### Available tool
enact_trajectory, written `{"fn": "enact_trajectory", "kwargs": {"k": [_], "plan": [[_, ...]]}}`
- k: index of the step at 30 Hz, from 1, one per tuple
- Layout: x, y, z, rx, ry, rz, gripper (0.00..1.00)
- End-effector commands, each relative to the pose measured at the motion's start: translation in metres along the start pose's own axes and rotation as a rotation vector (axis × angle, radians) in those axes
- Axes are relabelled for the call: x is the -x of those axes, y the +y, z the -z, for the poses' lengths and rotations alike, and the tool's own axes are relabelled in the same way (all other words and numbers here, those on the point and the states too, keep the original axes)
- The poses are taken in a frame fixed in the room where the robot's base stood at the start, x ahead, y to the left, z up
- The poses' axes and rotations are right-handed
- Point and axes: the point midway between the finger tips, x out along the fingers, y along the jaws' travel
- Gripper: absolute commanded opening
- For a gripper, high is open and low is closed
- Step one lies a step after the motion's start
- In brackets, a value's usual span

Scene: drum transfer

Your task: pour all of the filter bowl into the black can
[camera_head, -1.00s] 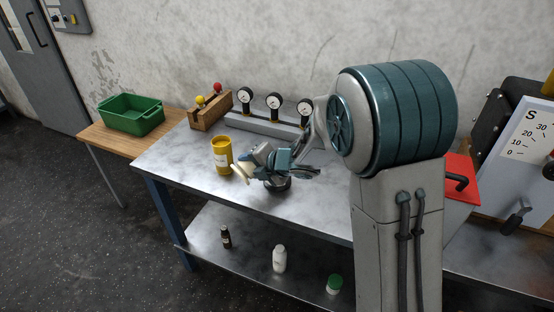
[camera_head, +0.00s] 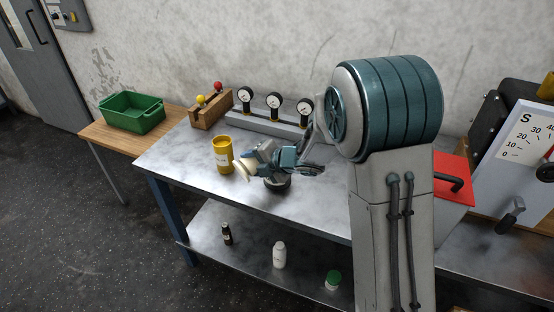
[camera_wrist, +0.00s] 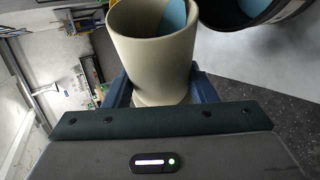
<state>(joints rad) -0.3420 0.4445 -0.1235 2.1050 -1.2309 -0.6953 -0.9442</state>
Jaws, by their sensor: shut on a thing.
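The filter bowl (camera_head: 244,171) is a small cream cup, held tilted above the table beside a yellow can. In the wrist view the bowl (camera_wrist: 150,55) fills the upper middle, with blue content showing inside. My gripper (camera_head: 254,163) is shut on it, with a finger on each side. The black can (camera_head: 278,183) stands on the metal table, partly hidden below my gripper and wrist. In the wrist view the can (camera_wrist: 228,20) shows at top right, close to the bowl's rim, with blue inside. I cannot tell whether anything is flowing.
The yellow can (camera_head: 223,155) stands just left of the bowl. A wooden block with red and yellow knobs (camera_head: 210,110) and a gauge bar (camera_head: 262,122) line the back. A green bin (camera_head: 133,114) is at left. Bottles (camera_head: 279,255) stand on the lower shelf.

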Motion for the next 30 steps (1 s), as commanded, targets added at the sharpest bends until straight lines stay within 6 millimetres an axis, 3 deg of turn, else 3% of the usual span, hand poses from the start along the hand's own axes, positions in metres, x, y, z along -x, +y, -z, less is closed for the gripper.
{"fn": "enact_trajectory", "kwargs": {"k": [30], "plan": [[0.0077, 0.0062, -0.0108, -0.089, 0.056, -0.04, 0.1]]}}
